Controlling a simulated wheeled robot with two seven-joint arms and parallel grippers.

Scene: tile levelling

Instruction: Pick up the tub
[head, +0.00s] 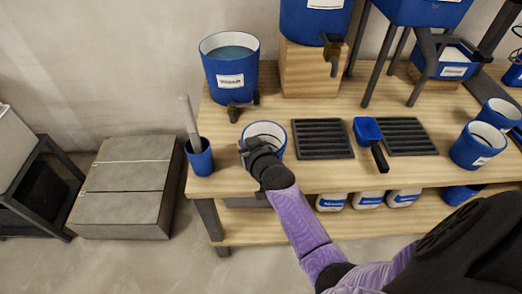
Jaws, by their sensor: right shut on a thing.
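A small blue tub (278,139) with a white inside is on the wooden table near its front edge. My right gripper (255,147), at the end of the purple arm, is at the near left side of this tub and is shut on it. The wrist and gripper hide part of the tub's front and its base, so I cannot tell whether it is resting on the table or lifted. My left gripper is not in view.
Behind is a big blue bucket (229,66) with a tap. A blue cup with a tool (201,158) stands at left. Right are a dark grate (322,139), a blue scoop (367,131), a second grate (408,136) and blue pots (474,146). Bottles (368,199) sit on the lower shelf.

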